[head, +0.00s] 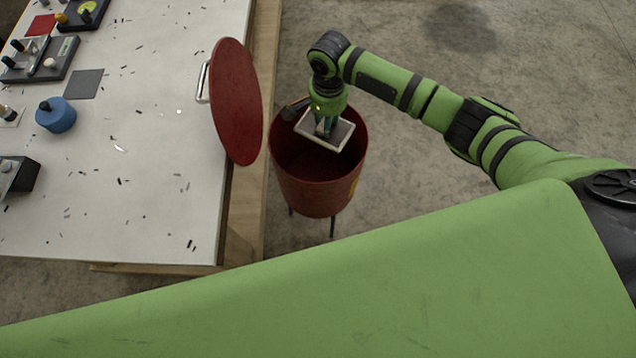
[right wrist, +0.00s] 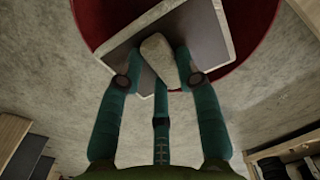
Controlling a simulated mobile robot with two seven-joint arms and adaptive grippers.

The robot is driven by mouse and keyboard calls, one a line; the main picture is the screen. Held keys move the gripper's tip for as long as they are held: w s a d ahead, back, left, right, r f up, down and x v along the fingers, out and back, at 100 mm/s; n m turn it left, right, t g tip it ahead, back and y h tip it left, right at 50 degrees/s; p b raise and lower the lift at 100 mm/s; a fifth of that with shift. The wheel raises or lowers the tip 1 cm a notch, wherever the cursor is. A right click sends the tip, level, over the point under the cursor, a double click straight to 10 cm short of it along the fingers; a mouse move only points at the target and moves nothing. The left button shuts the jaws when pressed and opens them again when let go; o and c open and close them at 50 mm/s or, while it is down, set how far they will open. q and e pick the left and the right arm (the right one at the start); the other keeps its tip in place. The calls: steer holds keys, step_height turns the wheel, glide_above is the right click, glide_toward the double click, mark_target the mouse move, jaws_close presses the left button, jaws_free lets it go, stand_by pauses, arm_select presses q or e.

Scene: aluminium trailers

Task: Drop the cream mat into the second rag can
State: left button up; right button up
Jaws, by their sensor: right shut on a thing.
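The cream mat (head: 344,137) is a square plate with a pale cream rim and a dark grey top. In the right wrist view the mat (right wrist: 212,40) has a pale block in its middle. My right gripper (head: 325,128) is shut on that block, with fingers on both sides in the right wrist view (right wrist: 160,68). It holds the mat, slightly tilted, over the mouth of a round red can (head: 318,192). The can's red lid (head: 237,100) stands open on its left. I cannot tell whether this is the second can. My left gripper is out of view.
A white-topped table (head: 150,190) with a wooden edge stands left of the can. It carries a blue round piece (head: 56,115), a grey square (head: 85,83) and several fixtures. Concrete floor (head: 420,170) is free right of the can. My green arm crosses the foreground.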

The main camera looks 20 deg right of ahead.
steer(key=o, duration=1.2)
step_height(320, 180, up, 12)
steer(key=shift+r, duration=0.1)
